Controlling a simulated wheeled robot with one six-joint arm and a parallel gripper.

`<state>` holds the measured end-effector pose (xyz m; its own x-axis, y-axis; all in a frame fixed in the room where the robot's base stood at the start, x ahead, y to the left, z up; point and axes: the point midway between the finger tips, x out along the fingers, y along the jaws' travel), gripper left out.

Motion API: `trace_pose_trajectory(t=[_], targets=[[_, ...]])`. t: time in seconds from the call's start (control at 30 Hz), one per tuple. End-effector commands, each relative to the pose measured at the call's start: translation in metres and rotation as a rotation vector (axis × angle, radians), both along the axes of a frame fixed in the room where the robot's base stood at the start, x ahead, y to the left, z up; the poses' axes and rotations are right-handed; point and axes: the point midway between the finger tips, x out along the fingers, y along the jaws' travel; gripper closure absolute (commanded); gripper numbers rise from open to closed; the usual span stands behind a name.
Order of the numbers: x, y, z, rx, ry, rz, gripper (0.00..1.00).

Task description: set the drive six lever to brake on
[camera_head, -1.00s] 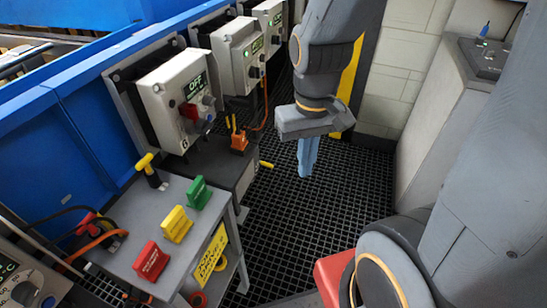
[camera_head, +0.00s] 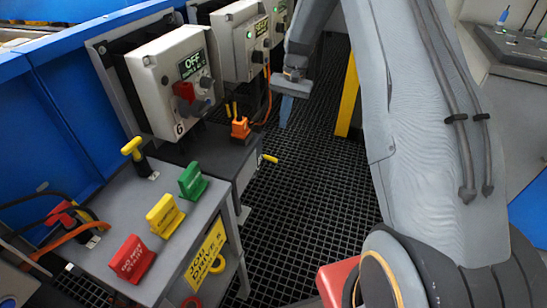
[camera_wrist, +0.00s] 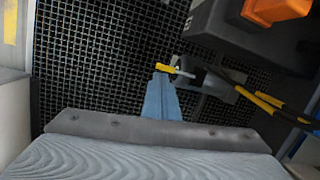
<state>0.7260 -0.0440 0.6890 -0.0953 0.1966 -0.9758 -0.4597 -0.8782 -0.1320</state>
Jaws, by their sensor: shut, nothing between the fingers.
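A lever with a yellow grip (camera_head: 269,159) sticks out low from the side of a dark motor housing (camera_head: 205,150), below the grey control box (camera_head: 165,90) marked 6. In the wrist view the yellow grip (camera_wrist: 165,68) lies just beyond my fingertips, with its grey mount to the right. My gripper (camera_head: 286,112) is shut and empty, with pale blue fingers pointing down, above and slightly right of the lever in the head view. The fingers (camera_wrist: 162,90) show in the wrist view too. I cannot tell whether they touch the grip. The control box display reads OFF.
A grey bench (camera_head: 110,205) carries red, yellow and green tags and a yellow T-handle (camera_head: 132,148). An orange connector (camera_head: 240,128) sits on the motor housing. A second control box (camera_head: 240,40) stands behind. Black grating (camera_head: 300,200) is open floor.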

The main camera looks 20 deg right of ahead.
Motion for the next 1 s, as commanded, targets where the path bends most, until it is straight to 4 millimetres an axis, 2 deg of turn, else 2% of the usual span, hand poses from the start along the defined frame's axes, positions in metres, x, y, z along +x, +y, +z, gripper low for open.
trace_pose_trajectory(t=[0.03, 0.1, 0.2, 0.3, 0.47, 0.87, 1.0], targets=[[0.018, -0.005, -0.027, 0.013, 0.010, -0.026, 1.00], [0.036, -0.010, -0.050, 0.030, 0.019, -0.057, 1.00], [0.056, -0.016, -0.077, 0.050, 0.030, -0.093, 1.00], [0.068, -0.020, -0.095, 0.065, 0.037, -0.117, 1.00], [0.076, -0.023, -0.106, 0.076, 0.042, -0.133, 1.00], [0.075, -0.022, -0.109, 0.076, 0.043, -0.134, 1.00], [0.074, -0.018, -0.122, 0.076, 0.044, -0.134, 1.00]])
